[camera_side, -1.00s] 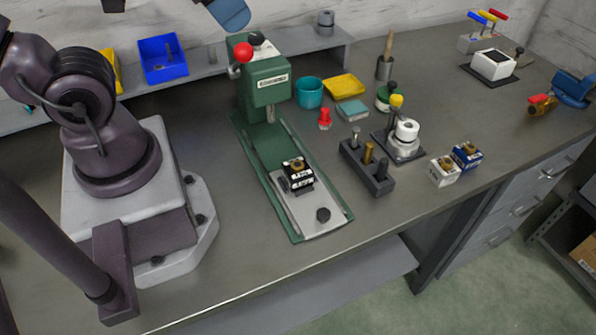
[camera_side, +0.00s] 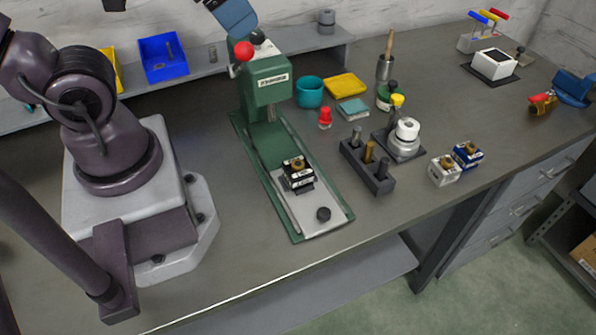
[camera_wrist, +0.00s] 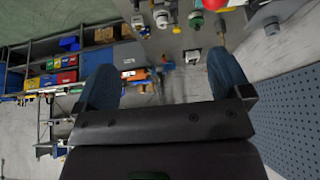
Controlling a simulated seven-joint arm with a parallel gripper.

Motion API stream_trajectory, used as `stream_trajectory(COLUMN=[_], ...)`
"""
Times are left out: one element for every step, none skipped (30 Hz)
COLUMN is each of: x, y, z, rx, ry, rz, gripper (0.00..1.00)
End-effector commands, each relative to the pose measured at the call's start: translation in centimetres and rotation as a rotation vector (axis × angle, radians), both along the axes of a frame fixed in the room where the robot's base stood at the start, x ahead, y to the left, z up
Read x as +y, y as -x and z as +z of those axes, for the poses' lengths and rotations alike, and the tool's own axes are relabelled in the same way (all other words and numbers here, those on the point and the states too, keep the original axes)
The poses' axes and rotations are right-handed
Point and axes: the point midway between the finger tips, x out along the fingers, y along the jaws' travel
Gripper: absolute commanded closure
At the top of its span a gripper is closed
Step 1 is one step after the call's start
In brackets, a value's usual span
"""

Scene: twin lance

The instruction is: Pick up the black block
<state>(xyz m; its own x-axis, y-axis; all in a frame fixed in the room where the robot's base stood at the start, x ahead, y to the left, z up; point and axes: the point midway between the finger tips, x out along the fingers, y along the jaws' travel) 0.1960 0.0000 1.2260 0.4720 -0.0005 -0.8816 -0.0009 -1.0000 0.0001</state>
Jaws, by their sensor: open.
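The black block (camera_side: 298,174) has white label bands and a brass-coloured top. It sits on the pale bed plate of the green press (camera_side: 267,85) in the side view. My gripper shows in the side view only as a blue finger (camera_side: 234,15) at the top edge, high above and behind the press head. In the wrist view my gripper (camera_wrist: 163,75) has its two blue fingers spread wide with nothing between them. I cannot make out the black block in the wrist view.
A red ball knob (camera_side: 243,51) stands at the press head. A dark holder with several pegs (camera_side: 368,167) is right of the press. A white block (camera_side: 444,171) and a blue block (camera_side: 467,154) lie farther right.

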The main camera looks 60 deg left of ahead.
Motion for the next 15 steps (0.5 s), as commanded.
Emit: stream_trajectory(x=[-0.2,-0.5,-0.9,-1.4,-1.9,-2.6,-3.3,-3.8,-4.5,-5.0,-5.4,-5.9,-6.2,-6.5,-6.8], y=[0.0,0.0,-0.2,-0.3,-0.4,-0.5,-0.6,-0.6,-0.6,-0.6,-0.5,-0.2,0.0,0.2,0.4], z=[0.0,-0.1,-0.6,-1.1,-1.7,-2.6,-3.4,-4.2,-5.5,-6.4,-7.3,-8.5,-9.4,-10.3,-11.4], rx=[0.001,0.007,0.031,0.056,0.086,0.131,0.17,0.212,0.271,0.317,0.362,0.422,0.465,0.508,0.562], ry=[0.0,0.0,0.0,-0.002,-0.007,-0.013,-0.025,-0.044,-0.079,-0.112,-0.148,-0.199,-0.241,-0.285,-0.346], rz=[-0.011,-0.024,-0.047,-0.068,-0.093,-0.13,-0.163,-0.199,-0.254,-0.296,-0.339,-0.397,-0.441,-0.485,-0.546], gripper=[0.04,0.04,0.04,0.04,0.04,0.04,0.04,0.04,0.04,0.04,0.04,0.04,0.04,0.04,0.04])
